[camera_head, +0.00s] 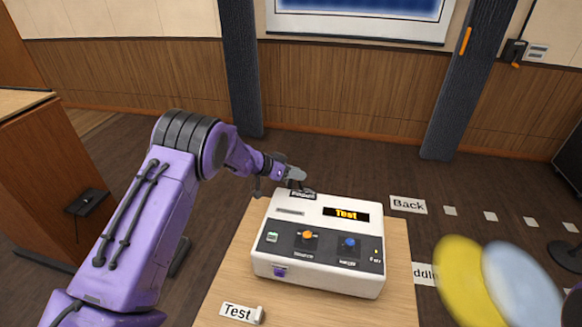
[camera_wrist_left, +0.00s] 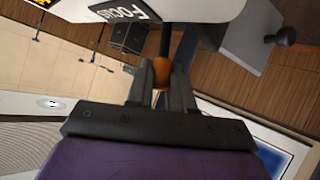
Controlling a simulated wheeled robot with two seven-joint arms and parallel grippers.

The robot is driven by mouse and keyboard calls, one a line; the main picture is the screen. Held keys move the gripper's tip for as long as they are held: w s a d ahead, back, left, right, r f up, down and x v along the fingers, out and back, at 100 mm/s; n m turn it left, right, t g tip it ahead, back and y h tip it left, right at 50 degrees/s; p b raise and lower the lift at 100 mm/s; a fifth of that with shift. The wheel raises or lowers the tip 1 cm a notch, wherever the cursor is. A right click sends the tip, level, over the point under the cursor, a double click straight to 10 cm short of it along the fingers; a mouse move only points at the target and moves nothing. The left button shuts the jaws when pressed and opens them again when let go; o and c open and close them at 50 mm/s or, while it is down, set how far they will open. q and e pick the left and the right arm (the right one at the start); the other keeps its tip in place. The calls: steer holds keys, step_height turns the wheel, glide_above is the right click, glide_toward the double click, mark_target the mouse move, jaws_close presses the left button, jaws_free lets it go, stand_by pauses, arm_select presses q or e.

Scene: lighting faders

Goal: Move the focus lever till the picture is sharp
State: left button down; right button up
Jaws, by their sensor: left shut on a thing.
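The focus lever has a dark stem (camera_wrist_left: 166,40) and an orange knob (camera_wrist_left: 161,74) in the left wrist view. My left gripper (camera_wrist_left: 157,78) is shut on the knob, with one finger on each side. In the head view my left gripper (camera_head: 297,174) is at the back edge of the white control box (camera_head: 325,280), beside the small dark label (camera_head: 302,195). The label reads "Focus" in the left wrist view (camera_wrist_left: 125,10). The lever is hidden in the head view. Only the lower part of the blue picture on the screen (camera_head: 360,10) shows; its sharpness is hard to tell.
The box stands on a wooden table (camera_head: 240,285) with orange and blue knobs on its front and a lit "Test" display (camera_head: 345,214). A "Test" card (camera_head: 238,312) lies in front. Blurred yellow (camera_head: 460,280) and pale blue discs (camera_head: 520,285) are at the right.

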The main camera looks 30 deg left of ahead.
arm_select(q)
steer(key=shift+s+f, duration=0.1)
steer(key=shift+f, duration=0.1)
steer(key=c, duration=1)
jaws_free()
steer(key=shift+r, duration=0.1)
steer(key=b+v, duration=0.2)
steer(key=v, duration=0.8)
steer(key=shift+s+b, duration=0.15)
steer(key=shift+b, duration=0.15)
steer(key=shift+a, duration=0.15)
